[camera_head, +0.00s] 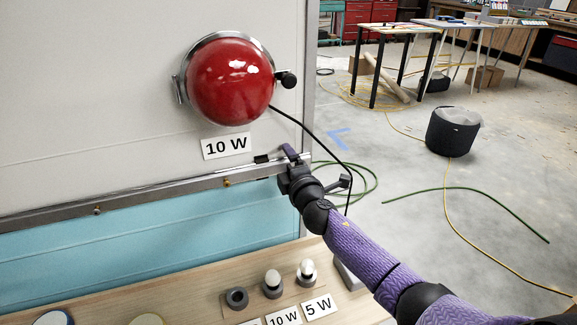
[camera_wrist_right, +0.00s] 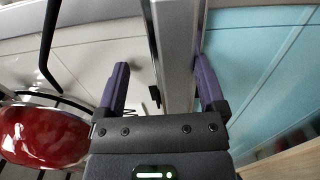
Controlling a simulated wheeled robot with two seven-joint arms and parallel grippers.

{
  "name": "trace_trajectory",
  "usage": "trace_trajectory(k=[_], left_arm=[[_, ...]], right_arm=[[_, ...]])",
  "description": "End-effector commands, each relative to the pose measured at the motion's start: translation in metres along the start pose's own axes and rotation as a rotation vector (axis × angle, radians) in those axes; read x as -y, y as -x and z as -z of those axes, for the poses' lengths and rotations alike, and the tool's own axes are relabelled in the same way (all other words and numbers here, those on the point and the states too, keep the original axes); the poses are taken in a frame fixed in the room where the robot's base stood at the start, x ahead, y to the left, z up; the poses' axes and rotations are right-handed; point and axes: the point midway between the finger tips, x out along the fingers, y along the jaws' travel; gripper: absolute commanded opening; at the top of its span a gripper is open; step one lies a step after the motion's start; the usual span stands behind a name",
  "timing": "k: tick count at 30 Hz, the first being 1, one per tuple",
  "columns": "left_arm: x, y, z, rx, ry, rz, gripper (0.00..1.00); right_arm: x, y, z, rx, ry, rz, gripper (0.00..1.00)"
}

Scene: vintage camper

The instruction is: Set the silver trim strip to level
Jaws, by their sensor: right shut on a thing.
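The silver trim strip (camera_head: 150,196) runs across the camper wall between the white panel and the blue panel. In the head view it rises toward the right, roughly along the panel seam. A brass-coloured fastener (camera_head: 226,183) and a silver one (camera_head: 97,209) show on it. My right gripper (camera_head: 289,162) is at the strip's right end, by the wall's edge. My left gripper is not in view.
A red round lamp (camera_head: 229,82) with a "10 W" label (camera_head: 226,146) sits above the strip. A black cable (camera_head: 312,134) hangs behind my right gripper. Below is a wooden bench (camera_head: 190,297) with several small bulbs, sockets and labels.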

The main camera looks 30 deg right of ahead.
Motion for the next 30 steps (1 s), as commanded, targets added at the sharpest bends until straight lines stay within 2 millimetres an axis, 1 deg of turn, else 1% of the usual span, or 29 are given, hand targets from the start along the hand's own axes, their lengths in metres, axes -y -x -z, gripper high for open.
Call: trace_trajectory(k=[11,17,20,23,30], left_arm=[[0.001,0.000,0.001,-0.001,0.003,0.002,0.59],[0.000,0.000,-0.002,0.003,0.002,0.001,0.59],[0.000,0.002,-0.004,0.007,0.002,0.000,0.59],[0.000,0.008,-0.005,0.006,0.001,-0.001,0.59],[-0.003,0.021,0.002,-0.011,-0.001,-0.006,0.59]], right_arm=[[0.002,0.000,0.000,0.000,-0.001,0.003,0.79],[0.003,0.001,0.001,-0.001,-0.002,0.005,0.79],[0.003,0.005,0.001,-0.002,-0.002,0.006,0.79],[0.001,0.018,0.001,-0.002,-0.002,0.007,0.79],[0.001,0.073,0.001,-0.001,-0.003,0.008,0.79]])
